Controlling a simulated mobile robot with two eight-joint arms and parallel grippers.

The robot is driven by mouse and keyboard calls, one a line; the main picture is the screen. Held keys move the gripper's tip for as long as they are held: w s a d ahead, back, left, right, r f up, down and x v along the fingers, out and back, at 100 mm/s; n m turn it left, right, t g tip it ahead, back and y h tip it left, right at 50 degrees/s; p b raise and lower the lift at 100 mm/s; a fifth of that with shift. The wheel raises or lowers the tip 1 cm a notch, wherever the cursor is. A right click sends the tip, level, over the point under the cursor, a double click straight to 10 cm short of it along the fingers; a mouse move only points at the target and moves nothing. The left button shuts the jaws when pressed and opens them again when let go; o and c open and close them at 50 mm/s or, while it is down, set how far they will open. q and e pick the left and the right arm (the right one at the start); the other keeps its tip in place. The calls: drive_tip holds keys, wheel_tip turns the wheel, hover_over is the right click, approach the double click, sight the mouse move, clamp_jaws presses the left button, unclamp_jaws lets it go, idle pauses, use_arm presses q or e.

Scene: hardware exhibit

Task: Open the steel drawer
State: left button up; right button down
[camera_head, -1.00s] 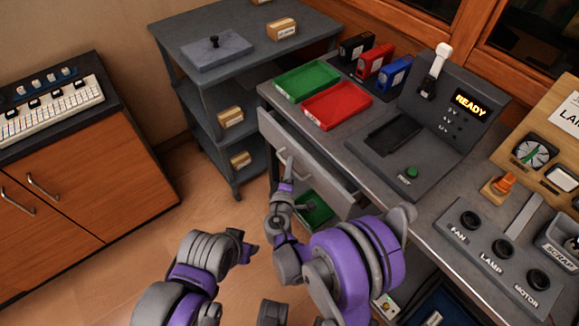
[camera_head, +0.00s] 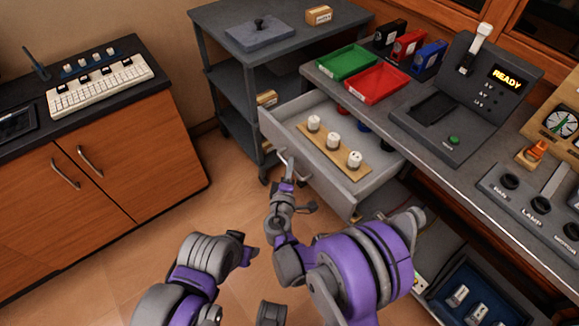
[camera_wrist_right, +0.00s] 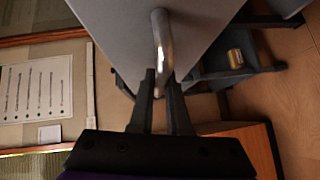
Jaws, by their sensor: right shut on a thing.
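The steel drawer (camera_head: 358,192) is pulled well out from under the grey bench in the head view. My right gripper (camera_head: 287,172) is at the handle. In the right wrist view my right gripper (camera_wrist_right: 161,78) is shut on the metal handle (camera_wrist_right: 160,38), its fingers on either side of it. Part of my left arm shows at lower left in the head view, but its jaws do not show.
A grey shelf cart (camera_head: 222,22) stands left of the drawer. Green (camera_head: 345,62) and red (camera_head: 378,83) trays sit on the bench by the READY console (camera_head: 475,85). A wooden cabinet (camera_head: 130,150) is at left. Floor between is clear.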

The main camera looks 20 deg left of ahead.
use_arm(q)
drive_tip(key=shift+s+a, duration=0.3)
drive_tip(key=shift+s, duration=0.05)
use_arm(e)
drive_tip(key=shift+s+a, duration=0.35)
drive_tip(key=shift+a, duration=0.05)
drive_tip(key=c, duration=0.9)
unclamp_jaws()
use_arm(q)
drive_tip(key=shift+s, duration=0.1)
use_arm(e)
drive_tip(key=shift+s+d, duration=0.1)
